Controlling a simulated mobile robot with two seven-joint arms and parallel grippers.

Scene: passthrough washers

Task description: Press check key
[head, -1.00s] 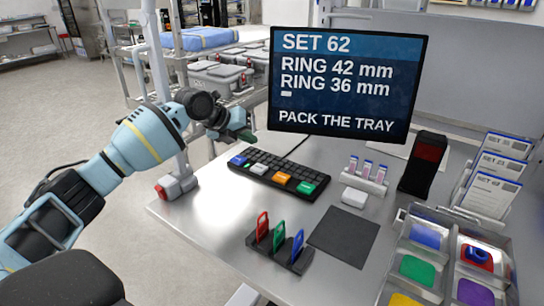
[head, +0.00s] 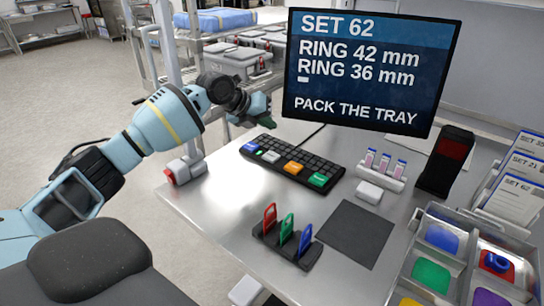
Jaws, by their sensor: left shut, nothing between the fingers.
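A black keyboard (head: 295,165) lies on the metal bench, with large coloured keys: a blue key (head: 249,147), a white key (head: 271,156), an orange key (head: 293,168) and a green key (head: 319,180). Their labels are too small to read, so I cannot tell which is the check key. My left gripper (head: 262,112) is shut and empty. It is raised behind the keyboard's left end, left of the screen, apart from the keys. The screen (head: 372,75) reads SET 62, RING 42 mm, RING 36 mm, PACK THE TRAY. My right gripper is out of view.
A rack with red, green and blue tags (head: 287,249) stands at the front, beside a dark mat (head: 354,235). A vial holder (head: 381,172), a white block (head: 369,192) and a black device with a red panel (head: 445,162) stand right. Clear bins (head: 437,257) fill the right front.

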